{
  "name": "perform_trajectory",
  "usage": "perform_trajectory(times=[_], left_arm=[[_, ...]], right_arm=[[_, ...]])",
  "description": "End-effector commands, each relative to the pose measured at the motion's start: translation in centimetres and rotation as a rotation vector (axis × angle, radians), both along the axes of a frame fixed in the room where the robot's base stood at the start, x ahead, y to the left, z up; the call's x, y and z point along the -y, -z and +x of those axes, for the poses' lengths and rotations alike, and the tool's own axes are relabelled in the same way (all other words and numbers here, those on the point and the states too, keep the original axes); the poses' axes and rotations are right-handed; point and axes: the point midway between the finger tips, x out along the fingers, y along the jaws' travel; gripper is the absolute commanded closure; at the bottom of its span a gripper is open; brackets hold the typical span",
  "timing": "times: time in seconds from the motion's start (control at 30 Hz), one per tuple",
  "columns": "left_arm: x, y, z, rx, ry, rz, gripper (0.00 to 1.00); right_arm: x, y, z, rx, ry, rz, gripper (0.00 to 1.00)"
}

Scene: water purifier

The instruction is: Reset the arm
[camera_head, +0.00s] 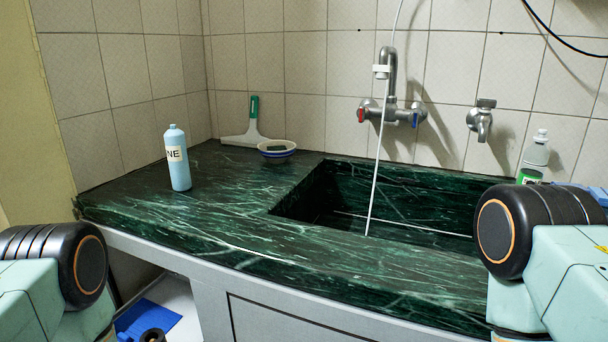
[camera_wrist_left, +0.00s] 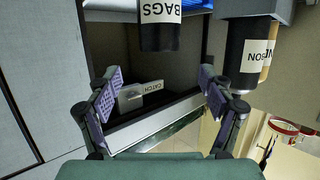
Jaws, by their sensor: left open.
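In the left wrist view my left gripper (camera_wrist_left: 161,82) is open, with its two purple-padded fingers spread apart and nothing between the pads. Behind the fingers is a dark opening with a light part labelled CATCH (camera_wrist_left: 143,92); I cannot tell how far off it is. In the head view only thick links of my arms show, at the lower left and at the right. Neither gripper shows there, and my right gripper is in no view.
A green marble counter (camera_head: 150,215) holds a blue bottle (camera_head: 178,160), a squeegee (camera_head: 251,125), a bowl (camera_head: 277,150) and a sink (camera_head: 330,200) under a tap (camera_head: 390,95). The wrist view shows a black BAGS item (camera_wrist_left: 160,35) and another labelled black item (camera_wrist_left: 245,60) near the fingers.

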Motion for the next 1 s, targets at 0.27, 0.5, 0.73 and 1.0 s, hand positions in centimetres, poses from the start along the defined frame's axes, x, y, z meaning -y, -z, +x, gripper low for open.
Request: perform_trajectory(times=[0.27,0.5,0.73,1.0], left_arm=[[1.2,-1.1,-3.4,-0.001,0.001,-0.001,0.19],[0.4,-0.4,-1.2,0.003,-0.002,-0.001,0.19],[-0.6,0.6,1.9,0.003,0.000,0.000,0.19],[-1.9,1.8,5.5,0.002,0.000,0.000,0.19]], right_arm=[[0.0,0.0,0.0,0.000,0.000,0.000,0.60],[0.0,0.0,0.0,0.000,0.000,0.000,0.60],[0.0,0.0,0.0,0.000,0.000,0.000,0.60],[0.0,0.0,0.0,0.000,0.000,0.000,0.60]])
